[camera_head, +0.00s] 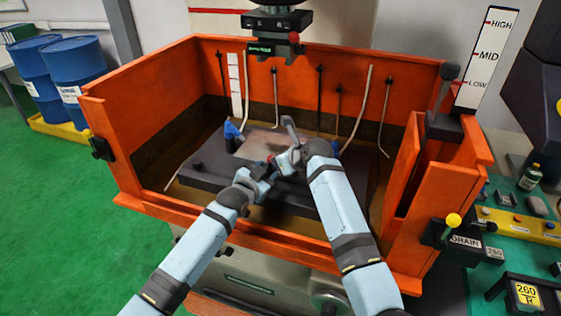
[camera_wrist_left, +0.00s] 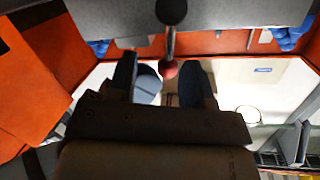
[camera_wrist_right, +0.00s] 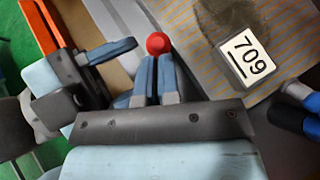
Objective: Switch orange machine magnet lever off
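The magnet lever (camera_wrist_left: 169,45) has a dark round pivot and a red ball knob. Its knob (camera_head: 268,160) shows small at the front of the dark block in the head view, and the red ball also shows in the right wrist view (camera_wrist_right: 158,43). My left gripper (camera_head: 265,171) is open, and in its wrist view (camera_wrist_left: 162,80) the ball appears between its spread fingers, not gripped. My right gripper (camera_head: 284,158) is beside it on the right. In its wrist view its fingers (camera_wrist_right: 154,68) are together, tips right by the ball; contact is unclear.
The orange tank (camera_head: 137,108) surrounds the dark block (camera_head: 205,162). A plate marked 709 (camera_wrist_right: 246,59) lies near the right gripper. Blue clamps (camera_head: 231,135) stand on the block. The machine head (camera_head: 277,22) hangs above. A control panel (camera_head: 520,205) stands right of the tank.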

